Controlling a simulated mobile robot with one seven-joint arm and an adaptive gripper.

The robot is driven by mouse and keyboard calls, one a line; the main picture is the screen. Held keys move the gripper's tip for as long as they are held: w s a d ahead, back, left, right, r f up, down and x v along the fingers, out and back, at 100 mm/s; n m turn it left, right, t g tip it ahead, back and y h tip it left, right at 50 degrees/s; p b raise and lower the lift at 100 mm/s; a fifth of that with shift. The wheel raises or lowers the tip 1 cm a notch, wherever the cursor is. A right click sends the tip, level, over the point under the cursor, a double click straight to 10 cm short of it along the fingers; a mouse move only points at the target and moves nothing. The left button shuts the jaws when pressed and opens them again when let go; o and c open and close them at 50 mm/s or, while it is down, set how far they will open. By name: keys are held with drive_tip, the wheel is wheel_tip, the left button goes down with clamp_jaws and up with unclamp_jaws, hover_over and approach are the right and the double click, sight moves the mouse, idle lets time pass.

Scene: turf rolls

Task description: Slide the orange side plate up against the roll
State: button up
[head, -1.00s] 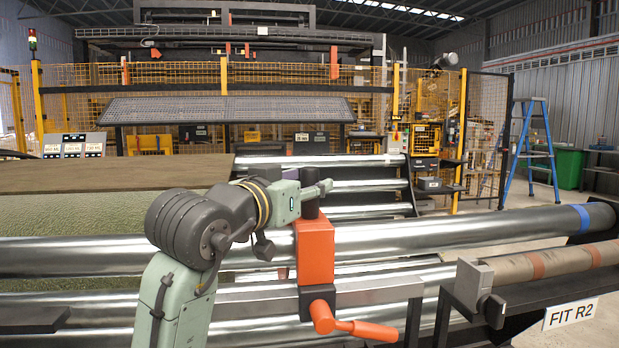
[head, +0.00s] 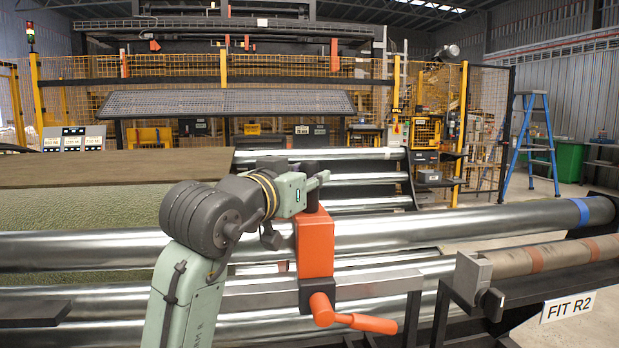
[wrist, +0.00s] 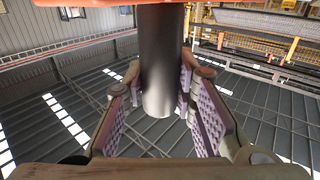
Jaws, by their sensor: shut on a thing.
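The orange side plate (head: 315,247) stands on a grey square rail in the head view, with a dark post on top and an orange clamp handle (head: 352,320) below. My gripper (head: 314,181) is at the top of the plate, shut on its dark post. In the wrist view the post (wrist: 160,60) stands between the purple-padded fingers, and a strip of orange (wrist: 110,3) shows at the top edge. The green turf roll (head: 80,207) lies to the left, partly behind my arm. A gap shows between its right end and the plate.
Long steel rollers (head: 440,226) run across the front and behind the plate. A grey block (head: 472,278) sits right of the rail end. A brown tube (head: 560,255) lies farther right, above a FIT R2 label (head: 568,306). A yellow mesh fence stands behind.

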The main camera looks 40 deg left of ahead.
clamp_jaws()
drive_tip(key=shift+a, duration=0.1)
drive_tip(key=s+a+p, duration=0.2)
drive_tip(key=s+a, duration=0.8)
drive_tip(key=s, duration=0.2)
drive_tip(key=shift+s+a, duration=0.25)
drive_tip(key=o, duration=0.9)
unclamp_jaws()
drive_tip(key=shift+c, duration=0.2)
